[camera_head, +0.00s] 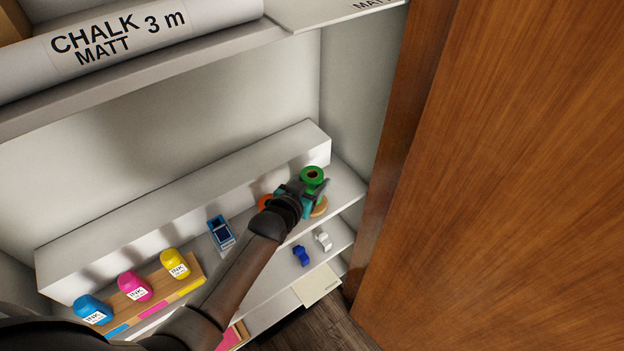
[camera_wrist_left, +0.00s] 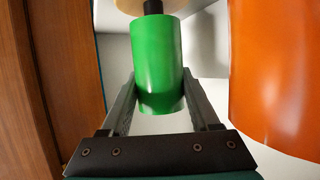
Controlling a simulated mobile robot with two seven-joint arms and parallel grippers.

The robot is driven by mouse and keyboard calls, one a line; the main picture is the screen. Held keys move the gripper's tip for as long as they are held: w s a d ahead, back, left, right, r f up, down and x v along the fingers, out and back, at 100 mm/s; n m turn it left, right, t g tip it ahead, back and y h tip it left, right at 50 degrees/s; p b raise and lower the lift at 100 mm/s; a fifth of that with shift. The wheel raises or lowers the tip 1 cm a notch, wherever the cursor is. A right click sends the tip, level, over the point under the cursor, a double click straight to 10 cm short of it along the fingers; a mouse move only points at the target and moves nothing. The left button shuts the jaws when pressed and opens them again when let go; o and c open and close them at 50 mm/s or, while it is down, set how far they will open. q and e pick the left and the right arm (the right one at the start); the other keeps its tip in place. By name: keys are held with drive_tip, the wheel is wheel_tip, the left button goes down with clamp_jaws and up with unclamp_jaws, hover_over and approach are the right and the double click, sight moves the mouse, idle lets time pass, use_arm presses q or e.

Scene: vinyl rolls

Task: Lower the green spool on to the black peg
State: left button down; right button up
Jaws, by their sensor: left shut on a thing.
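My left gripper (camera_head: 307,190) is shut on the green spool (camera_head: 312,174), with a finger on each side of it. In the left wrist view the green spool (camera_wrist_left: 160,65) sits between the two fingers (camera_wrist_left: 160,105). The black peg (camera_wrist_left: 152,7) shows at the spool's far end, against a round tan base (camera_wrist_left: 128,5). The base also shows below the gripper in the head view (camera_head: 320,207). The spool looks roughly in line with the peg; I cannot tell whether the peg's tip is inside it. My right gripper is not in view.
An orange spool (camera_head: 264,202) stands close beside the gripper; it fills the right of the left wrist view (camera_wrist_left: 275,75). A wooden door (camera_head: 490,180) is at the right.

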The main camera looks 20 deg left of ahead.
use_arm(q)
drive_tip(key=shift+c, duration=0.2)
unclamp_jaws()
drive_tip(key=shift+o, duration=0.2)
idle(0.4)
